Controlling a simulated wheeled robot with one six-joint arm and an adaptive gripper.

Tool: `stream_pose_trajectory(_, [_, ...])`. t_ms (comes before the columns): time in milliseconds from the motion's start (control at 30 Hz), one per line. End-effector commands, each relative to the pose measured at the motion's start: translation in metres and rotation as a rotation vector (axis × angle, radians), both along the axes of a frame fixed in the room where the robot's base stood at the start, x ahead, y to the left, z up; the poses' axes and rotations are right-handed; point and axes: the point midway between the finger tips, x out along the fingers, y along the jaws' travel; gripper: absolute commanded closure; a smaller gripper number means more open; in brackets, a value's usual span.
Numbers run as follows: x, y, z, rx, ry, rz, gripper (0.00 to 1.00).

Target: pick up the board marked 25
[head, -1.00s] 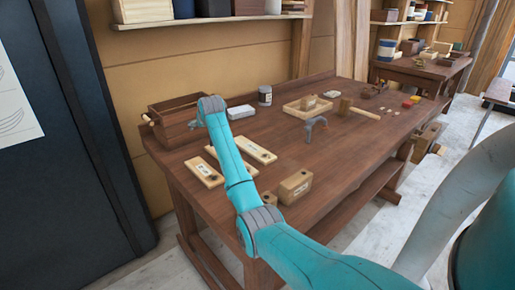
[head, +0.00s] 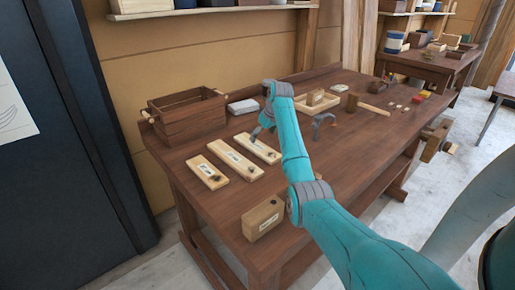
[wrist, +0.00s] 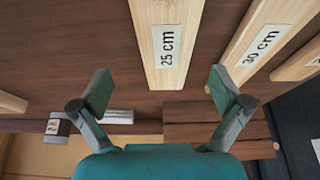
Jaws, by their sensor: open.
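The board marked 25 (wrist: 165,45) is a pale wooden strip with a white "25 cm" label, lying flat on the bench. In the wrist view its near end lies between my fingers' lines, centred. In the head view it appears to be the rightmost of three boards (head: 262,151). My gripper (wrist: 160,84) is open and empty, with its two fingers spread wider than the board. In the head view my gripper (head: 260,131) hangs near the far end of that board. I cannot tell its exact height above it.
The board marked 30 (wrist: 258,45) lies close beside it, with another board (head: 207,172) beyond. A brown crate (head: 190,121) and a pale box (head: 242,107) stand behind. A wooden block (head: 263,219) sits at the front edge; a grey clamp-like tool (head: 323,122) lies right.

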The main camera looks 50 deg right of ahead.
Motion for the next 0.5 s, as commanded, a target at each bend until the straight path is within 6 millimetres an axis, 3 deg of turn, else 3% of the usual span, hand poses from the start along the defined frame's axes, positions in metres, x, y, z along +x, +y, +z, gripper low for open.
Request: stream_pose_trajectory(500, [0.019,0.002,-0.049,0.001,0.001,-0.001,0.0])
